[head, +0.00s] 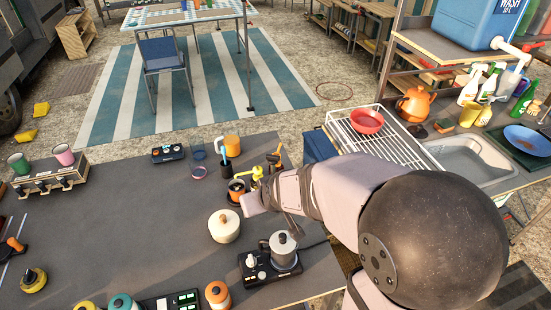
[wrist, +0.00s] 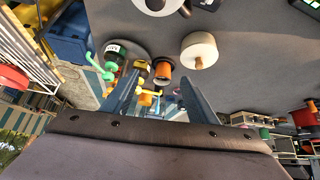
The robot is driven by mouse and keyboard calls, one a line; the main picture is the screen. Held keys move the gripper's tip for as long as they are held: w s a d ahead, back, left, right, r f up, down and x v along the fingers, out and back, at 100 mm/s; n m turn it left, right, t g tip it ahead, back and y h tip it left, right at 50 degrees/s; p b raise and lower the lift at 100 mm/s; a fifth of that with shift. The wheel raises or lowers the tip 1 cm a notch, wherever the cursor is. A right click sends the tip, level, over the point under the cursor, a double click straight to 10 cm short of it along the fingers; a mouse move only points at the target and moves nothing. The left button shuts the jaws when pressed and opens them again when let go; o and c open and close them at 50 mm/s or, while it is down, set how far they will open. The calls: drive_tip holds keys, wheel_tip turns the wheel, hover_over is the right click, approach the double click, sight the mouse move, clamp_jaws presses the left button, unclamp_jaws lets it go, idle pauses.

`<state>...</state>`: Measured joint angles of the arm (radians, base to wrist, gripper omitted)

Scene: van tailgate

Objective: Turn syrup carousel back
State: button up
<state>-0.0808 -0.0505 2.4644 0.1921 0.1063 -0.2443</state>
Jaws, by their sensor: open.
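The syrup carousel, a grey round plate (wrist: 134,48) with several pump bottles, shows in the wrist view, left of centre. In the head view a yellow pump (head: 257,174) shows beside my arm, which hides most of the carousel. My gripper (wrist: 160,80) is open, with its two blue-grey fingers apart. An orange cup with a dark inside (wrist: 162,70) appears near the fingertips; I cannot tell whether anything touches them.
A white lidded pot (head: 224,227) and a hot plate with a metal pot (head: 284,251) stand close to my arm. An orange mug (head: 232,143) is behind. A wire rack with a red bowl (head: 367,121) lies to the right. The dark table's middle left is clear.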

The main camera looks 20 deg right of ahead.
sight(272, 158)
drive_tip(key=w+f+m+t+h+b, duration=0.1)
drive_tip(key=w+m+t+b, duration=0.1)
drive_tip(key=w+t+b, duration=0.65)
drive_tip(key=w+d+m+h+b, duration=0.1)
drive_tip(key=w+d+h+b, duration=0.1)
drive_tip(key=h, duration=0.1)
drive_tip(key=w+d+f+m+h+b, duration=0.1)
drive_tip(key=w+d+m+h+b, duration=0.1)
drive_tip(key=b, duration=0.1)
drive_tip(key=w+d+f+m+h+b, duration=0.1)
drive_tip(key=w+d+m+h+b, duration=0.1)
drive_tip(key=h, duration=0.1)
drive_tip(key=shift+w+d+h, duration=0.15)
drive_tip(key=shift+d+h, duration=0.1)
drive_tip(key=shift+h, duration=0.05)
drive_tip(key=shift+p+x, duration=0.3)
drive_tip(key=shift+x, duration=3.35)
drive_tip(key=shift+r, duration=0.1)
clamp_jaws()
